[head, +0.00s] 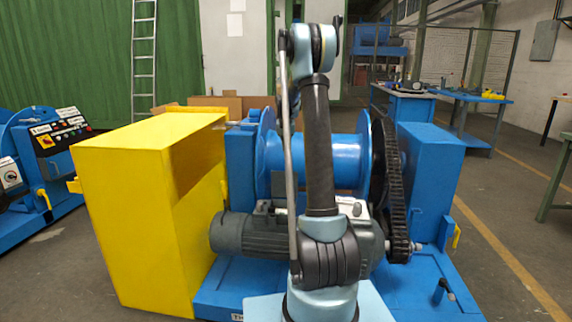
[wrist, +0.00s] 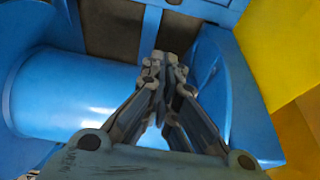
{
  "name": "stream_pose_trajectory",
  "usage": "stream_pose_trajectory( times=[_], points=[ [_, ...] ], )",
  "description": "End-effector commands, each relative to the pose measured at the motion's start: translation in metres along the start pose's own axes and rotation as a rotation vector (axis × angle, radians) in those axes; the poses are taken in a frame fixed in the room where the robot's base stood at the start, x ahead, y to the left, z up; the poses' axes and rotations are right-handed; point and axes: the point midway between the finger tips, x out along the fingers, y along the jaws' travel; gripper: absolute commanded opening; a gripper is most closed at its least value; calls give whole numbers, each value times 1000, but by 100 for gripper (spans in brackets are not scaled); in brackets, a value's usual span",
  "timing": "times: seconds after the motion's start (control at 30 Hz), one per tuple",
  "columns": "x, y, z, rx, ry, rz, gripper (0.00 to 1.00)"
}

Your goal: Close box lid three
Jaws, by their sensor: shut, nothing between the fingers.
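No box labelled three can be made out. A large yellow box (head: 125,210) stands at the left in the head view, with a flat yellow top and a shadowed recess in its right side. I cannot tell whether any part of it is a lid. A yellow surface also shows at the right of the wrist view (wrist: 285,45). My gripper (wrist: 165,68) is shut and empty in the wrist view, in front of the blue drum machine. In the head view my gripper is hidden behind my arm.
The blue drum (head: 345,160) with flanges stands behind my arm. A black chain (head: 396,195) runs down at its right, beside a blue housing (head: 430,165). A grey motor (head: 250,235) sits low on the blue base.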

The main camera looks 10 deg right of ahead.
Motion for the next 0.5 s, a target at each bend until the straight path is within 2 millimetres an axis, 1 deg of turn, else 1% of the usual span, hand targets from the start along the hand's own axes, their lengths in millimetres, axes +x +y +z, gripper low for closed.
stream_pose_trajectory(
  times=[0.17, 0.3, 0.5],
  points=[
    [19, 0, 0, 0, 0, 0, 0],
    [42, 0, 0, 0, 0, 0, 0],
    [73, 0, 0, 0, 0, 0, 0]
  ],
)
